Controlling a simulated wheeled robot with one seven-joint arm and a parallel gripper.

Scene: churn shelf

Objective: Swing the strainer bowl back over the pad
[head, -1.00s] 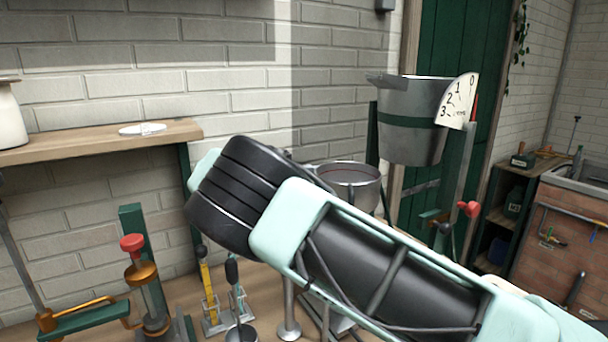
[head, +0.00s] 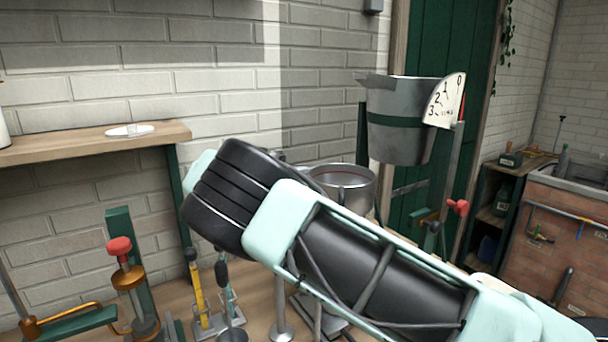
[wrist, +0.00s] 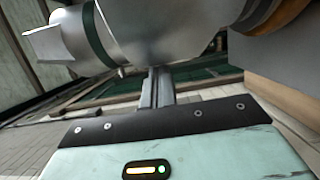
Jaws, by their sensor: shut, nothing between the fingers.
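A round metal bowl (head: 342,182), which looks like the strainer bowl, sits beyond my arm in the head view. My arm hides its lower left part. No pad can be told for certain; a grey flat plate (head: 330,318) shows partly below my arm. In the head view my gripper is hidden behind my own arm. In the wrist view the narrow grey fingers of my gripper (wrist: 155,86) are together with nothing between them.
The pail (head: 400,120) with a numbered dial (head: 446,100) hangs right of and above the bowl. A red-knobbed pump (head: 122,280), a yellow-handled tool (head: 197,285) and a metal post (head: 281,300) stand on the bench. A wooden shelf (head: 90,140) is at left.

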